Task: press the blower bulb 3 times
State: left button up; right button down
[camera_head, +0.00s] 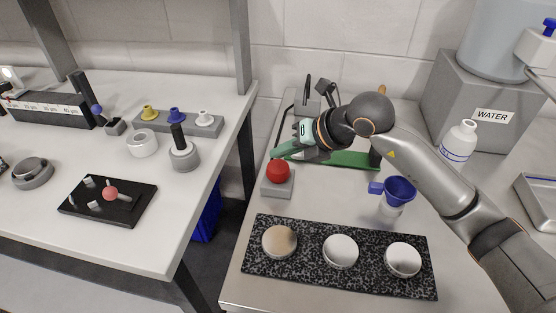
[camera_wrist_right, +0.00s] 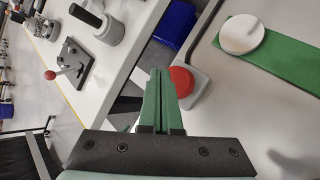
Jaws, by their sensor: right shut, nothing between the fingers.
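The red blower bulb (camera_head: 278,171) sits on a small grey block (camera_head: 277,188) near the left edge of the right-hand bench. My right gripper (camera_head: 277,155) comes in from the right, its green fingers shut together and empty. Its fingertips are just above and behind the bulb in the head view. In the right wrist view the shut fingers (camera_wrist_right: 159,75) point up the picture, and the bulb (camera_wrist_right: 181,82) shows just right of their tips. I cannot tell whether they touch it. My left gripper is not in view.
A black speckled plate (camera_head: 312,277) with three round discs lies in front. A green strip (camera_head: 352,159) lies behind my gripper, and a blue funnel (camera_head: 399,190) stands to the right. A gap separates this bench from the left bench (camera_head: 150,253), which holds several tools.

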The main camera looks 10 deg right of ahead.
aim_at(282, 166)
jog(key=shift+r+p, duration=1.8)
jog(key=shift+r, duration=0.8)
jog(key=shift+f, duration=0.1)
